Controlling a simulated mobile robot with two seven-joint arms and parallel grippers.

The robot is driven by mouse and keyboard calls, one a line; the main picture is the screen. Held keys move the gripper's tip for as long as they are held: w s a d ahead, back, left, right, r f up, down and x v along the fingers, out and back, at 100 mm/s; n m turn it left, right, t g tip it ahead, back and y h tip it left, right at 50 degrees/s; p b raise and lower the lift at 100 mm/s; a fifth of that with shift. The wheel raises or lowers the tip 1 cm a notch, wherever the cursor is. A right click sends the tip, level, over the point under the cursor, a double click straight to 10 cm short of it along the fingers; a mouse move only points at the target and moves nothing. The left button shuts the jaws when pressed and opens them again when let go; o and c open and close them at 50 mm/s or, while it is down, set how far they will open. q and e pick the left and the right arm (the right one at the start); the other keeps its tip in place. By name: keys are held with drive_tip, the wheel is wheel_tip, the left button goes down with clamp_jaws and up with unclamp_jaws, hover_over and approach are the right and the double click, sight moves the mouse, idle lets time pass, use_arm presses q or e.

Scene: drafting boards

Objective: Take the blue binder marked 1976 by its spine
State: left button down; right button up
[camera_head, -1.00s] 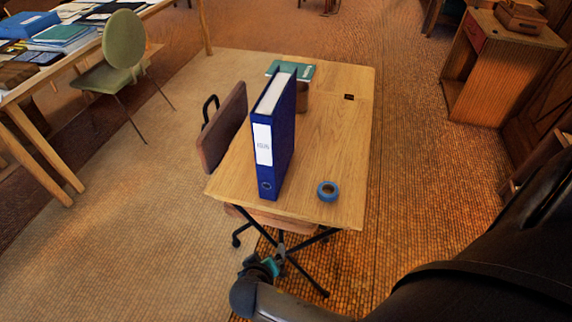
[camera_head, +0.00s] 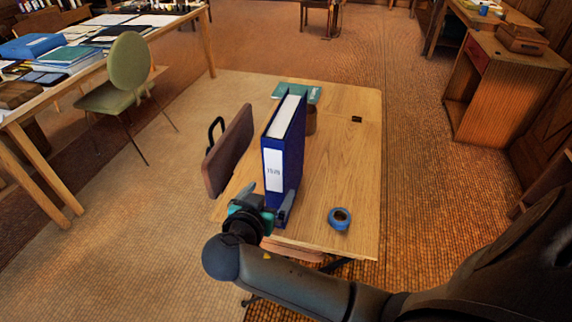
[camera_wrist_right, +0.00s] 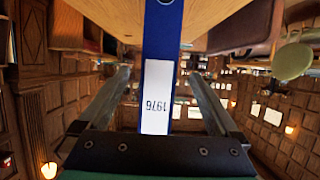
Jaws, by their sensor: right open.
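The blue binder (camera_head: 290,155) stands upright on the small wooden table (camera_head: 345,165), its spine with a white label facing me. In the right wrist view the binder (camera_wrist_right: 160,40) appears upside down, and its label reads 1976. My right gripper (camera_head: 268,198) is at the lower part of the spine, at the table's near edge. In the right wrist view its two open fingers (camera_wrist_right: 158,76) lie on either side of the spine, with a gap on each side. My left gripper is not in view.
A blue tape roll (camera_head: 340,218) lies right of the binder. A green book (camera_head: 299,93) and a brown cup (camera_head: 311,120) are behind it. The table's right side is mostly clear.

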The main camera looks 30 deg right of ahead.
sight(274, 187)
drive_tip(key=shift+w+d+f, duration=0.3)
drive_tip(key=shift+w+d, duration=0.15)
drive_tip(key=shift+d, duration=0.05)
drive_tip(key=shift+w+d+f, duration=0.15)
drive_tip(key=shift+d, duration=0.1)
drive_tip(key=b+x, duration=0.1)
drive_tip(key=x, duration=0.2)
drive_tip(key=shift+w+d+f, duration=0.15)
drive_tip(key=shift+d+f, duration=0.05)
drive_tip(key=shift+d, duration=0.1)
drive_tip(key=shift+w+d+f, duration=0.1)
drive_tip(key=shift+w+d, duration=0.1)
drive_tip(key=shift+w, duration=0.1)
drive_tip(key=c, duration=1)
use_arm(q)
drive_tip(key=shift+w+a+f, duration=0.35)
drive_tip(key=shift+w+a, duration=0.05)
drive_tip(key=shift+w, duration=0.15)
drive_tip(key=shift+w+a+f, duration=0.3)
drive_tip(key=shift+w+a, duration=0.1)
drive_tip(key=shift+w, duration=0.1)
use_arm(e)
clamp_jaws()
